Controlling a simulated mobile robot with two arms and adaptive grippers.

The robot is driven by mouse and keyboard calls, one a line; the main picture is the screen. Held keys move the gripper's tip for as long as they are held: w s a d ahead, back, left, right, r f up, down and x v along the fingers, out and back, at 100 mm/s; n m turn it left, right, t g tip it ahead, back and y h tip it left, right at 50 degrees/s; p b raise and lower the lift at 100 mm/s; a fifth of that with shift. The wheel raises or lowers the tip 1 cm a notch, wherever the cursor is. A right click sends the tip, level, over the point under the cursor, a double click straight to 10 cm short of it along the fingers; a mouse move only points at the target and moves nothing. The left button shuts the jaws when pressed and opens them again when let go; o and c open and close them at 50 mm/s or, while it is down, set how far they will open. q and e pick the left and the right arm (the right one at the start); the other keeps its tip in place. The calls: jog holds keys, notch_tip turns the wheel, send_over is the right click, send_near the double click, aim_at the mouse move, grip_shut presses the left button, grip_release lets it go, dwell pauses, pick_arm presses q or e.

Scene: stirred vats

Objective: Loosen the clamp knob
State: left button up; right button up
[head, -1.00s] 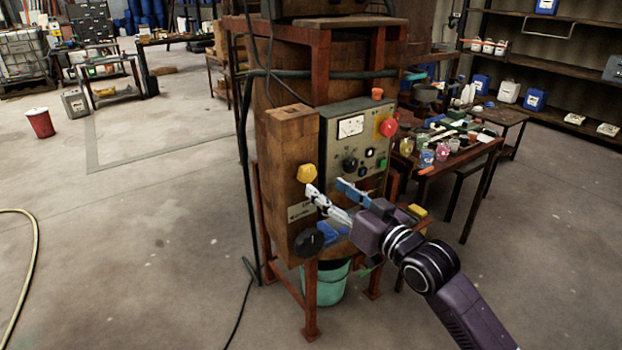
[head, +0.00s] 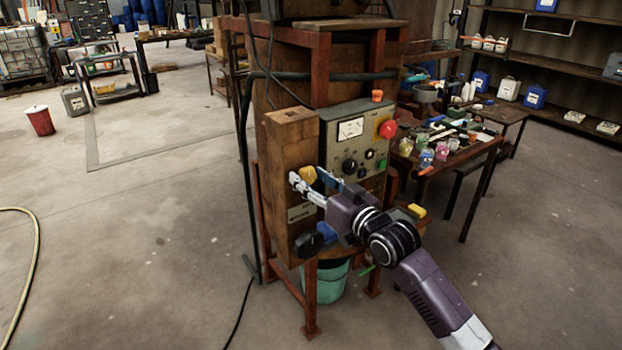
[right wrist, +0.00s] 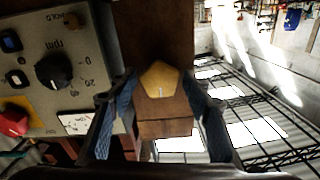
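A yellow, faceted knob (head: 308,174) sits on the front of the wooden post (head: 291,140). I take it for the clamp knob; the post's lettering is too small to read. My right gripper (head: 307,180) is at the knob, with one finger at each side. In the right wrist view, the knob (right wrist: 160,79) shows between the two blue-padded fingers of the open gripper (right wrist: 159,92). Gaps show on both sides, so it does not look gripped. A short pale mark is on its face. My left gripper is not in view.
Right of the post is a control panel (head: 343,146) with a meter, dark knobs and a red button (head: 387,130). A black knob (head: 306,245) is lower on the post. A green bucket (head: 331,284) stands below. The floor to the left is largely clear.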

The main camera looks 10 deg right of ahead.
jog(key=c, duration=0.7)
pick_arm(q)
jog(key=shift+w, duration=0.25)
pick_arm(e)
jog(key=shift+c, duration=0.9)
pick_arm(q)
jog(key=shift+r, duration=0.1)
pick_arm(e)
jog(key=shift+n, duration=0.4)
jog(key=n+p, duration=0.1)
jog(key=n, duration=0.3)
jog(key=shift+n, duration=0.3)
jog(key=n+p, duration=0.1)
jog(key=n, duration=0.4)
jog(key=shift+r+n+p, duration=0.1)
jog(key=shift+n+p, duration=0.2)
jog(key=n+p, duration=0.1)
jog(key=n, duration=0.5)
jog(key=shift+a, duration=0.1)
pick_arm(q)
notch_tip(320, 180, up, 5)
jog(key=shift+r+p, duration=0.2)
jog(key=shift+p, duration=0.75)
pick_arm(e)
jog(key=n, duration=0.6)
jog(key=shift+f+n, duration=0.2)
jog(key=shift+n, duration=0.2)
